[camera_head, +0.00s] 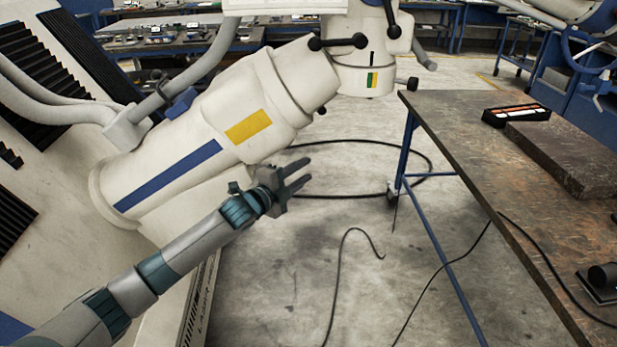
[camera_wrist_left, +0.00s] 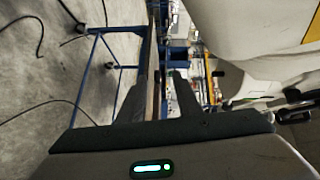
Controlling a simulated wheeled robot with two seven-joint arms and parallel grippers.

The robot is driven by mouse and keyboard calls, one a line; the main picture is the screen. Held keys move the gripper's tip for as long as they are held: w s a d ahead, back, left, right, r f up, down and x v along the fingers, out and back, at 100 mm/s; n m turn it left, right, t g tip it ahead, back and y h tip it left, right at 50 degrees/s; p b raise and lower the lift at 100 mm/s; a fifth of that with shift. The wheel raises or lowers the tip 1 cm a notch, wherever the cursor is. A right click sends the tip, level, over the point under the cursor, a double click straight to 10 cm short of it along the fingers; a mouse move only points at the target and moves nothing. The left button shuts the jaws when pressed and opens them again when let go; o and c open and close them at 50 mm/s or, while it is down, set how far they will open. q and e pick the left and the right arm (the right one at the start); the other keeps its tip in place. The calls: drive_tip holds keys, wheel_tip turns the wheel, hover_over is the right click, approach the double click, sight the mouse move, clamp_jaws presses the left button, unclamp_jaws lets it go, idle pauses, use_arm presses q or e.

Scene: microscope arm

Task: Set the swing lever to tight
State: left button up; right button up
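The white microscope arm (camera_head: 205,150) has a blue stripe and a yellow patch. At its head end is a black lever (camera_head: 338,42) with ball ends, lying about level. A second black ball-ended lever (camera_head: 391,14) stands more upright to its right. I cannot tell which is the swing lever. A green and yellow mark (camera_head: 372,80) with a black line above it is on the head below them. My left gripper (camera_head: 306,172) is open and empty, below the arm and apart from both levers. Its fingers (camera_wrist_left: 158,88) show a gap in the left wrist view. My right gripper is not in view.
A worktable (camera_head: 470,150) with a dark top and blue legs stands at the right, holding a tray of tools (camera_head: 516,115) and a dark slab (camera_head: 570,155). Black cables (camera_head: 345,250) lie on the grey floor between the table and the microscope. Air below the microscope head is clear.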

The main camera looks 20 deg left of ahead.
use_arm(q)
drive_tip(key=shift+d+f+n, duration=0.15)
drive_tip(key=shift+f+n, duration=0.15)
drive_tip(key=shift+f, duration=0.55)
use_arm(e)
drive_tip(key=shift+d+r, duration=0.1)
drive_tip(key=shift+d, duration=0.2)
